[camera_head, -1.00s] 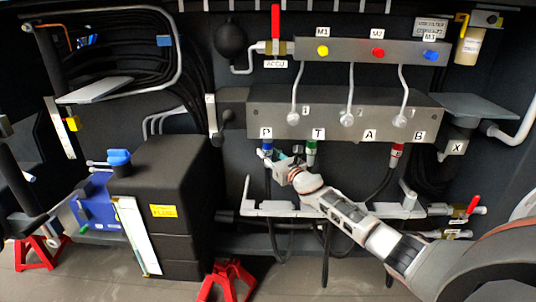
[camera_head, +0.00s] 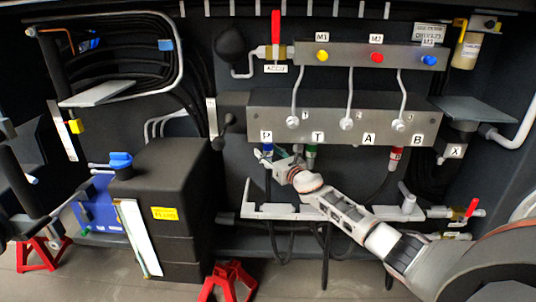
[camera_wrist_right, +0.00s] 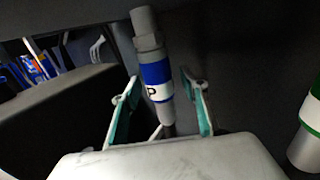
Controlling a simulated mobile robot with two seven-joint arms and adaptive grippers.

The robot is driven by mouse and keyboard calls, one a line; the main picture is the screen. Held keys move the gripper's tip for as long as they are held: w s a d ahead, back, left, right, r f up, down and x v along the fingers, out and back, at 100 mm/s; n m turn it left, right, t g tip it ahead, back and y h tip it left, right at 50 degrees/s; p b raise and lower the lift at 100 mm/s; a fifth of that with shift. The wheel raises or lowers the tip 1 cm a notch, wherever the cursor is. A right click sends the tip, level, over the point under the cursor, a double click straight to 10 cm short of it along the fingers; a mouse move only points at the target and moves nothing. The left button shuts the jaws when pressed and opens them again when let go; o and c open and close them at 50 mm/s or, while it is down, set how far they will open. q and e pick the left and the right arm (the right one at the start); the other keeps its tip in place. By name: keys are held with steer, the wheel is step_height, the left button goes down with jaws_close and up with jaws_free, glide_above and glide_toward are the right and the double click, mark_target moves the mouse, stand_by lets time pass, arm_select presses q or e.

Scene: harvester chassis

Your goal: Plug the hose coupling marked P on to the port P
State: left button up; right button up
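The hose coupling marked P (camera_head: 267,147), with a blue band, stands upright directly under the P label (camera_head: 266,135) of the grey manifold block (camera_head: 340,117). In the right wrist view the coupling (camera_wrist_right: 155,72) shows its blue and white bands, the letter P and a grey upper end. That end reaches the block's lower edge; I cannot tell whether it is fully seated, and port P is hidden. My right gripper (camera_head: 267,155) is at the coupling from below right. In the wrist view its teal-padded fingers (camera_wrist_right: 160,90) stand apart on either side, with gaps. My left gripper is not in view.
A green coupling (camera_head: 311,151) under T is close to the right of my gripper; it also shows in the wrist view (camera_wrist_right: 309,125). A red coupling (camera_head: 396,154) hangs under B. A white holder rail (camera_head: 285,211) runs below, with hoses hanging around it.

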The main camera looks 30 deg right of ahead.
steer(key=shift+f, duration=0.25)
steer(key=shift+s+d, duration=0.1)
steer(key=shift+s, duration=0.5)
steer(key=s, duration=1)
steer(key=shift+s, duration=0.4)
